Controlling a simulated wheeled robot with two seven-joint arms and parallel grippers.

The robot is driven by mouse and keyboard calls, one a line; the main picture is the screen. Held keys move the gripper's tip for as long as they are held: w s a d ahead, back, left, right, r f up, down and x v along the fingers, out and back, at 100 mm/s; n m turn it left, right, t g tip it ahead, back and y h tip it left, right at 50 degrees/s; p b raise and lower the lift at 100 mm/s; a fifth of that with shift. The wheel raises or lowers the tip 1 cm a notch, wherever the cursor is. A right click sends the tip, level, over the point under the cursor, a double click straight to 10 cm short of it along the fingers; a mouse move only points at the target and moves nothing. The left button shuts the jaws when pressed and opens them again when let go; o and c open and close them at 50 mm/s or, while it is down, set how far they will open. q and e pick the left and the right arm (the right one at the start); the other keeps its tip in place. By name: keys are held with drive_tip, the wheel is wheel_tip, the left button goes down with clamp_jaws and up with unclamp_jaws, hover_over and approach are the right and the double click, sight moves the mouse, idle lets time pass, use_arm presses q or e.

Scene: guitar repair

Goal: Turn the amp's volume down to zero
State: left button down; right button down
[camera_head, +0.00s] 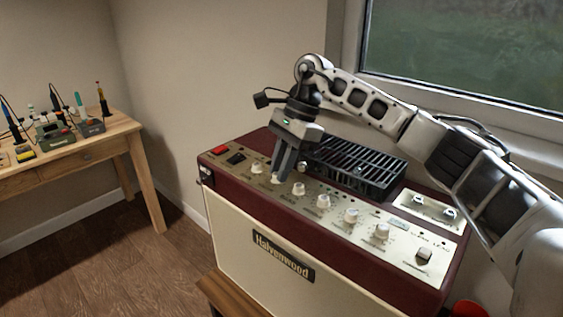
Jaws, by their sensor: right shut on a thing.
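The amp (272,232) is a dark red and cream box with a "Halvenwood" badge. Its top panel (335,222) carries a row of cream knobs. My right gripper (277,178) points down at the panel and is shut on the second knob from the left (275,180), which its fingers partly hide. The first knob (257,168) is just left of the fingers and the third knob (298,188) just right. The knob labels and pointer marks are too small to read. My left gripper is not in view.
A black vent grille (355,165) stands behind the knobs. A red switch (220,150) and a black switch (236,158) sit at the panel's left end. A wooden bench (95,150) with tools is far left. A window (470,50) is behind my right arm.

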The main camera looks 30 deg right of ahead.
drive_tip(key=shift+r, duration=0.1)
idle(0.3)
drive_tip(key=c, duration=1.3)
unclamp_jaws()
drive_tip(key=p+v, duration=0.1)
drive_tip(key=v, duration=1.5)
drive_tip(key=shift+w+a, duration=0.15)
